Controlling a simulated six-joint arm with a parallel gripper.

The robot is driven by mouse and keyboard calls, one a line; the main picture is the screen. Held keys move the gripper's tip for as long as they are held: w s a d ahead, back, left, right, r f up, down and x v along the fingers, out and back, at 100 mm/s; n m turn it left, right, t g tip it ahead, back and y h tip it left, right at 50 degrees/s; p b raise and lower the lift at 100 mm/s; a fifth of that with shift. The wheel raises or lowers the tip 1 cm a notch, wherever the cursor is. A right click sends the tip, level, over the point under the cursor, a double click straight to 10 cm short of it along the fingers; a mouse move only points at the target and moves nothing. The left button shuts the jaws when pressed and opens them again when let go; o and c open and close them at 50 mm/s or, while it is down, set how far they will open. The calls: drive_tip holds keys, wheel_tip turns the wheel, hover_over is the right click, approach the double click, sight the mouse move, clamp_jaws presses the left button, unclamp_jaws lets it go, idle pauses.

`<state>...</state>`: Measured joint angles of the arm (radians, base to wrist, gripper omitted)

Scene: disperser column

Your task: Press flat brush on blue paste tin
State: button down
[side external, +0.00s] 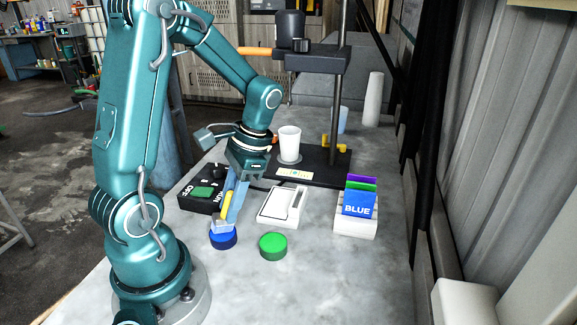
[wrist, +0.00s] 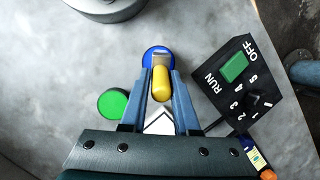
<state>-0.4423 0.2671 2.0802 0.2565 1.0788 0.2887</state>
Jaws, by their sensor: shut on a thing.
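My gripper (side external: 233,200) points down over the table and is shut on the yellow handle of the flat brush (side external: 227,203). In the wrist view the yellow brush handle (wrist: 160,84) sits between the two blue fingers. The brush's pale end is down at the blue paste tin (side external: 223,238), over its top; I cannot tell whether it touches. The blue tin also shows in the wrist view (wrist: 149,57), partly hidden by the brush. A green tin (side external: 273,245) stands to its right on the table.
A black control box (side external: 200,188) with a green button stands behind the tins. A white tray (side external: 283,207) lies to its right. A white holder (side external: 355,227) holds coloured cards, the front one marked BLUE. A white cup (side external: 289,143) stands on the disperser's black base (side external: 318,172). The front table is clear.

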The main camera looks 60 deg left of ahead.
idle(0.3)
drive_tip(key=shift+r, duration=3.5)
drive_tip(key=shift+d, duration=0.1)
